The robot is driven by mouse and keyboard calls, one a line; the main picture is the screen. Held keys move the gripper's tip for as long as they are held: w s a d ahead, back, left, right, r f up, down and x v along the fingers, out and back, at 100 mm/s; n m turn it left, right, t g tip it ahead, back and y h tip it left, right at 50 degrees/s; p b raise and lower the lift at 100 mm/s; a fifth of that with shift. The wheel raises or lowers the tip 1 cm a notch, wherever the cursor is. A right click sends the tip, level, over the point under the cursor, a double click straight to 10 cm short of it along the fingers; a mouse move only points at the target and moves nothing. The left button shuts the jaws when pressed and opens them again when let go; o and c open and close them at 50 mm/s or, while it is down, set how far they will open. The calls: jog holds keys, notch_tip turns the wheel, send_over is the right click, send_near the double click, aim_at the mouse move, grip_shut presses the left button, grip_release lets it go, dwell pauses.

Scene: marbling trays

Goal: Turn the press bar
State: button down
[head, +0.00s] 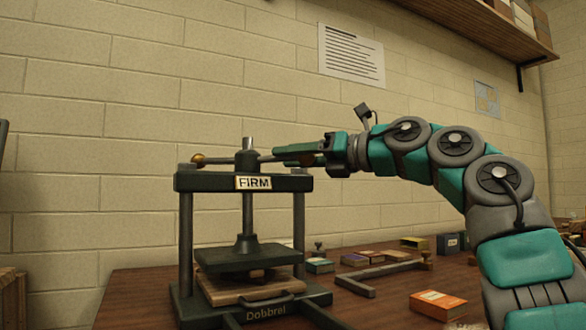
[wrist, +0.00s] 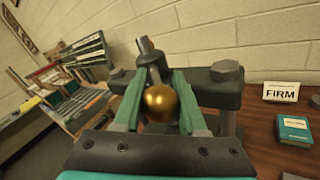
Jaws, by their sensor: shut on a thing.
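The dark green press (head: 243,183) stands on the wooden table, with its name "Dobbrel" on the base. Its press bar (head: 221,158) runs level through the hub (head: 246,157) on top of the screw, with a brass knob (head: 198,159) at the left end. My gripper (head: 290,153) is at the bar's right end. In the wrist view the green fingers (wrist: 160,100) are shut on the bar's brass knob (wrist: 160,102). The pressing plate (head: 240,258) is low, just over wooden boards (head: 250,286); whether they touch is unclear. A label reads FIRM (head: 254,183).
An orange box (head: 438,304) lies on the table (head: 385,305) at the front right. A bracket-shaped tool (head: 375,276) and several small boxes lie behind it. In the wrist view a rack (wrist: 75,95) stands at the left, and a FIRM card (wrist: 282,92) and teal box (wrist: 294,131) at the right.

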jog(key=shift+s+a+r+m+t+h+b, duration=0.1)
jog(key=shift+s+a+m+t+h+b, duration=0.2)
jog(key=shift+s+m+t+h+b, duration=0.5)
jog(key=shift+t, duration=0.3)
jog(key=shift+c, duration=2.3)
grip_release()
jog(key=shift+d, duration=0.1)
jog(key=b+v, duration=0.2)
jog(key=v, duration=0.5)
jog(key=shift+s+d, duration=0.15)
jog(key=shift+d, duration=0.1)
